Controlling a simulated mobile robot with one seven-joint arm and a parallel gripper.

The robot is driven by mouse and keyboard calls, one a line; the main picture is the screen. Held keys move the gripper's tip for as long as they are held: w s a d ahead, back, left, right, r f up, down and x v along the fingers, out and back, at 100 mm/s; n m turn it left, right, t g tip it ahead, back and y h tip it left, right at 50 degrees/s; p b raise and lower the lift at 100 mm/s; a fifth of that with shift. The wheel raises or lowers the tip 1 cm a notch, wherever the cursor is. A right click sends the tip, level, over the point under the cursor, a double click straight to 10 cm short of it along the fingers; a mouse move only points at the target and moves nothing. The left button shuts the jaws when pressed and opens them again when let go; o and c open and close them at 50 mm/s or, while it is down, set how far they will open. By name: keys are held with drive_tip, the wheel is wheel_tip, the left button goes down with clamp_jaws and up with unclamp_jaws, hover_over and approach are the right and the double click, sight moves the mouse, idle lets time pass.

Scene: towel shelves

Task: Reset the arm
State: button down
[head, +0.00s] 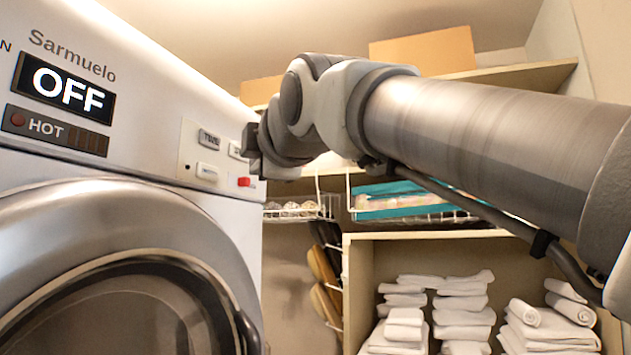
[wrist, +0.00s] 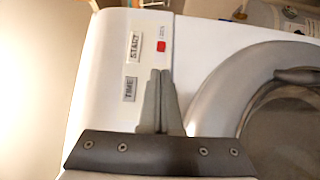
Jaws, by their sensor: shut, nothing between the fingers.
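My gripper (wrist: 158,100) is shut and empty in the wrist view, its two fingers together in front of the washing machine's white control panel. In the head view my arm reaches in from the right, and my wrist is at the panel's right end; the fingertips are hard to make out there. The washing machine (head: 150,60) fills the left of the head view. Its display (head: 65,87) reads OFF. A red button (head: 243,182) is on the panel beside my wrist; it also shows in the wrist view (wrist: 161,46), just above the fingertips, with START and TIME labels to its left.
The round washer door (head: 130,270) is below the panel. Behind my arm is a shelf unit (head: 440,237) with stacks of white towels (head: 463,310). Wire baskets (head: 415,212) and cardboard boxes (head: 423,52) are higher up.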

idle(0.5)
drive_tip(key=s+d+f+m+g+h, duration=0.15)
drive_tip(key=d+f+m, duration=0.3)
drive_tip(key=f, duration=0.45)
drive_tip(key=s+d+f+m+g+h, duration=0.1)
drive_tip(key=d+f+m+g+h, duration=0.2)
drive_tip(key=d+f, duration=0.45)
drive_tip(key=s+d+f+m+g+h, duration=0.1)
drive_tip(key=s+d+f+m+h, duration=0.3)
drive_tip(key=f, duration=0.7)
drive_tip(key=s+d+f+m+g, duration=0.2)
drive_tip(key=s+f+m, duration=0.3)
drive_tip(key=f, duration=0.6)
drive_tip(key=s+d+f+m+g, duration=0.3)
drive_tip(key=s+d+f+m, duration=0.2)
drive_tip(key=f, duration=0.6)
drive_tip(key=shift+s+d+f+m+y, duration=0.2)
drive_tip(key=shift+s+m+y, duration=0.15)
drive_tip(key=shift+s+m, duration=0.45)
drive_tip(key=shift+a, duration=0.1)
